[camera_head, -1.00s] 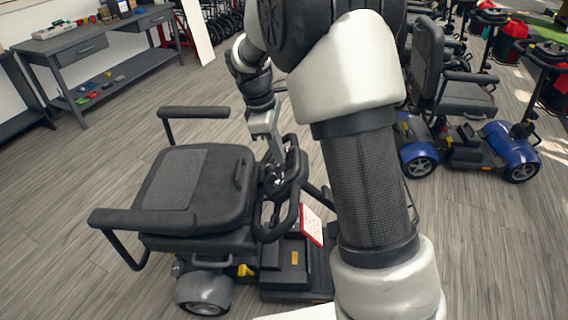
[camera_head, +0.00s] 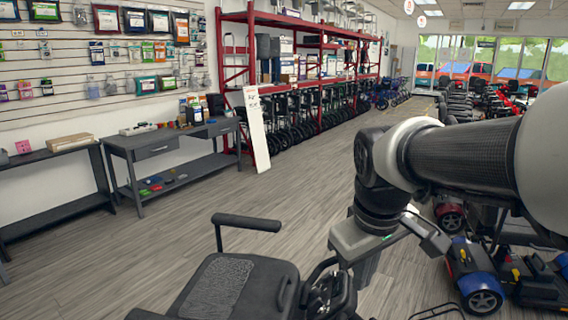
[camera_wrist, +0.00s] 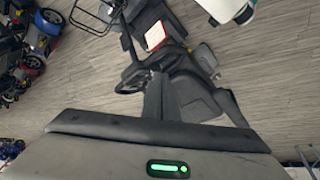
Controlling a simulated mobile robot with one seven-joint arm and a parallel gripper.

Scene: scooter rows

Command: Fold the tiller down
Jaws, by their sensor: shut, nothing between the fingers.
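The near scooter shows in part at the bottom of the head view, with its black padded seat (camera_head: 235,288) and one armrest (camera_head: 246,222). Its tiller (camera_head: 332,294) has a black loop handle in front of the seat; its lower part is cut off, so I cannot tell its angle. In the wrist view the loop handle (camera_wrist: 133,78) lies beside the seat (camera_wrist: 196,100), and a red-edged white card (camera_wrist: 155,35) is on the floor part. My gripper (camera_head: 363,275) points down, shut and empty, near the handle in the picture. I cannot tell whether they touch.
Blue and red scooters (camera_head: 480,290) stand at right, behind my arm. A grey workbench (camera_head: 175,145) and red shelving (camera_head: 300,75) line the left wall. Open wood-look floor (camera_head: 140,260) lies between the bench and the near scooter.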

